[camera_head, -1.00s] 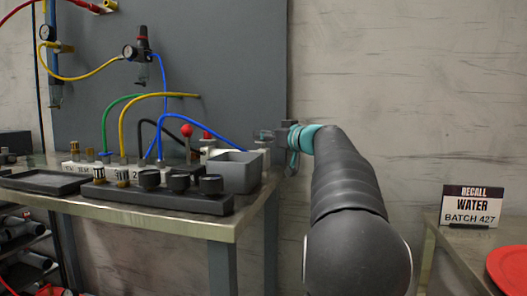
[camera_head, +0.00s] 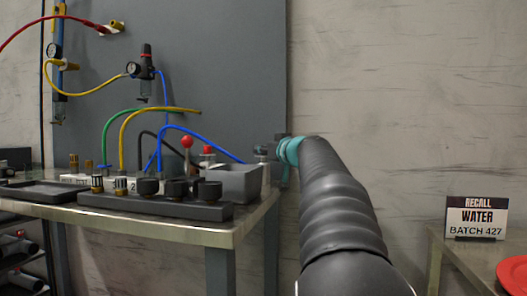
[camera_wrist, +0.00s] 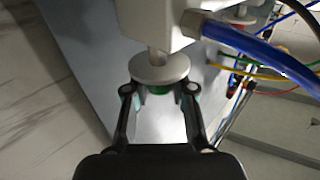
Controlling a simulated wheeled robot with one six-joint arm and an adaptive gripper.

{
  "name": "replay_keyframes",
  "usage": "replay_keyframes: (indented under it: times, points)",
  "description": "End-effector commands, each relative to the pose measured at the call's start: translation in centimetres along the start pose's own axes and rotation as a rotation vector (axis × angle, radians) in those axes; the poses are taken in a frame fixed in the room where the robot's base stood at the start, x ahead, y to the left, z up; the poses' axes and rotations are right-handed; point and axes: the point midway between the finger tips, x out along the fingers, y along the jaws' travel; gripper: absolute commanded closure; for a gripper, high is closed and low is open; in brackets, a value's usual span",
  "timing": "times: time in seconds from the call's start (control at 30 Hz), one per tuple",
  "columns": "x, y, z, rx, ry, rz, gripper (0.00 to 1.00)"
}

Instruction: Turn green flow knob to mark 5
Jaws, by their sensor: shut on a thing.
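In the wrist view, the green knob (camera_wrist: 160,90) shows as a narrow green band below a round grey disc (camera_wrist: 159,68). The disc sits on a short stem from a white block (camera_wrist: 150,20). My gripper (camera_wrist: 158,94) has one finger on each side of the green part and is shut on it. Most of the knob is hidden by the disc, and no mark numbers are readable. In the head view, my gripper (camera_head: 278,150) is at the right end of the bench, beside the grey bin; the knob cannot be made out there.
A blue hose (camera_wrist: 255,48) runs from the white block close to the right finger. On the bench (camera_head: 240,222) stand a grey bin (camera_head: 235,182), a black strip with dark knobs (camera_head: 160,203) and a red-balled lever (camera_head: 187,142). A recall sign (camera_head: 476,218) stands far right.

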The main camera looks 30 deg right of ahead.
Motion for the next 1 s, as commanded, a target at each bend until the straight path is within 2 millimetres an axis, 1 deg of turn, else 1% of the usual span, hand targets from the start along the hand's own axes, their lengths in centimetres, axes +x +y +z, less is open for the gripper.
replay_keyframes:
  times: [0.03, 0.07, 0.1, 0.13, 0.4, 0.53, 0.67, 0.9, 1.0]
  points:
    - [0.0, 0.0, -0.1, 0.000, 0.001, 0.001, 0.71]
    - [0.0, 0.0, -0.1, 0.000, 0.001, 0.001, 0.63]
    - [0.0, 0.0, -0.1, 0.000, 0.001, 0.001, 0.53]
    - [0.0, 0.0, -0.1, 0.000, 0.001, 0.000, 0.49]
    - [0.0, 0.0, 0.0, 0.000, 0.000, 0.000, 0.49]
    - [-0.7, 0.0, -0.1, 0.000, 0.000, 0.001, 0.49]
    - [-2.4, 0.1, -0.1, 0.000, 0.001, 0.002, 0.49]
    - [-7.3, 0.1, -0.1, -0.001, 0.002, 0.004, 0.49]
    - [-9.0, 0.1, -0.1, 0.000, 0.001, 0.004, 0.49]
